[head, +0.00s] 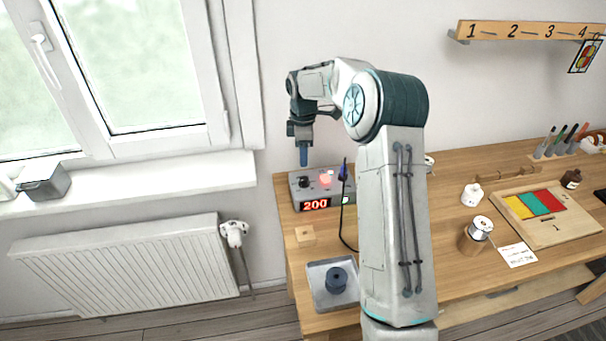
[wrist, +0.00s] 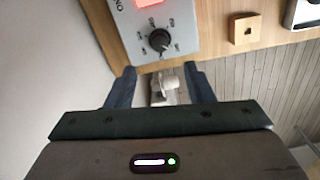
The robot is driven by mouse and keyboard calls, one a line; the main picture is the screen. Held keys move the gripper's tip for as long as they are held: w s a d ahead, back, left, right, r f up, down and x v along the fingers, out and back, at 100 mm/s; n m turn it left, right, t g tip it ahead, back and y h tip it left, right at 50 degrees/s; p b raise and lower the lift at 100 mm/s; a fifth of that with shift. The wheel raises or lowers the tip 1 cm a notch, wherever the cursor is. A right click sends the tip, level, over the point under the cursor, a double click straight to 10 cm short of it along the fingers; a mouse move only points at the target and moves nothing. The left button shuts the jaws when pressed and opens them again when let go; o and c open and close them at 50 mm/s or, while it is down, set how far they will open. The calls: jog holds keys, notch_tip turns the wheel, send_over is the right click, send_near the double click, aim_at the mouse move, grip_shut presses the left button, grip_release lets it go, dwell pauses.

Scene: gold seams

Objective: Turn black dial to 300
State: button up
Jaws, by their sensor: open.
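The black dial (head: 305,182) sits on the top face of a grey control box (head: 325,203) at the left end of the table. The box's red display reads 200. In the wrist view the dial (wrist: 159,40) shows from above, ringed by small printed marks too blurred to read. My gripper (head: 303,160) points down just above the dial in the head view. In the wrist view my gripper (wrist: 160,77) is open and empty, its fingers apart, with the dial beyond the fingertips. I see no contact with the dial.
A wooden block (head: 305,236) and a metal tray (head: 318,294) with a dark spool (head: 336,280) lie in front. A black cable runs from the box.

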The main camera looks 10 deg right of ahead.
aim_at(303, 178)
notch_tip(303, 178, down, 9)
jog(key=shift+f+p, duration=0.2)
jog(key=shift+p, duration=0.65)
jog(key=c, duration=1)
